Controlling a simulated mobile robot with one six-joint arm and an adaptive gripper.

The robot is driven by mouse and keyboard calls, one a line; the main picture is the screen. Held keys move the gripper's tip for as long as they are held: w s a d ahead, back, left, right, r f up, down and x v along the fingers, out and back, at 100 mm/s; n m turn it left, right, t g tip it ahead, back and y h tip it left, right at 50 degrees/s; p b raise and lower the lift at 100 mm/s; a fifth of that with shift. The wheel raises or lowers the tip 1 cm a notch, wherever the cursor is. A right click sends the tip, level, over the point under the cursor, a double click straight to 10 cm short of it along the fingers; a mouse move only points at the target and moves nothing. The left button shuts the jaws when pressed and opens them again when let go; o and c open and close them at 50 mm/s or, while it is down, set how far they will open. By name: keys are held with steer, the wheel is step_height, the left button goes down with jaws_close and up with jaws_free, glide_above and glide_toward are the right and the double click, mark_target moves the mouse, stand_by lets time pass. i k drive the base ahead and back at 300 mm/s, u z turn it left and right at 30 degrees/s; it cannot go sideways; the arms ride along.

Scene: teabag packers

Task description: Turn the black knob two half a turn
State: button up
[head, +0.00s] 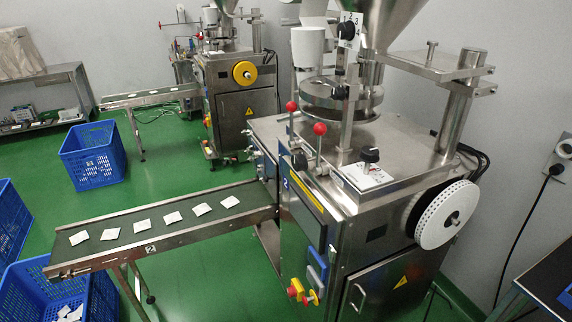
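A black knob (369,155) with a pale stem stands above a white printed plate (367,176) on top of the near steel packing machine (410,160). Higher on the same machine, a second black knob (346,29) sits in front of a small white card marked with digits such as 2 and 3. A further dark round part (300,162) shows at the machine's front left top corner. I cannot tell from this view which one is knob two. The print on the plate is too small to read. My gripper is not in view.
Two red-ball levers (320,129) rise near the knob, and a white perforated reel (446,214) sticks out on the right. A conveyor (160,222) labelled 2 carries several teabags. Blue crates (92,153) stand on the green floor; another machine (238,90) stands behind.

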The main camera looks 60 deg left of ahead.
mark_target(299, 162)
steer(key=u, duration=1.85)
steer(key=i, duration=0.45)
steer(key=u, duration=0.4)
